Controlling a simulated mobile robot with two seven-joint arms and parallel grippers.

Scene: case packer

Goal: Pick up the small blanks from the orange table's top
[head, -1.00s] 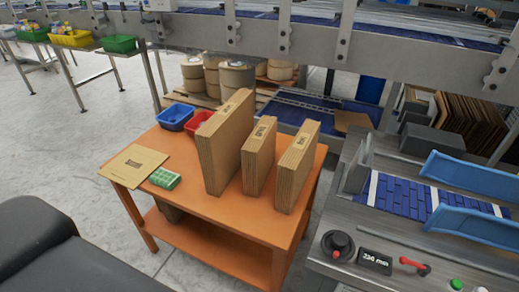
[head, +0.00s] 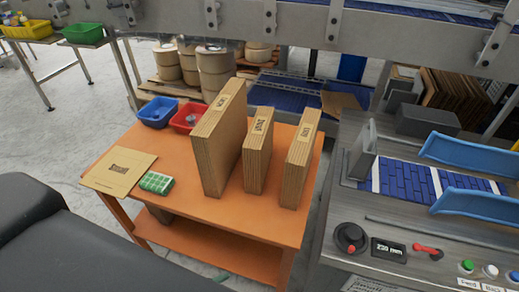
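On the orange table (head: 262,225) in the head view stand three upright stacks of brown cardboard blanks. The left stack (head: 219,140) is the tallest and widest. The middle stack (head: 257,151) and the right stack (head: 300,160) are smaller and close to each other in size. Each has a dark printed label on its top edge, too small to read surely. The stacks stand apart with narrow gaps of table between them. Neither of my grippers shows in the view.
A flat brown sheet (head: 120,172), a green-and-white pack (head: 156,183), a blue bin (head: 158,112) and a red bin (head: 187,118) are on the table's left part. A machine with a blue belt (head: 405,180) and a control panel (head: 388,249) stands close on the right.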

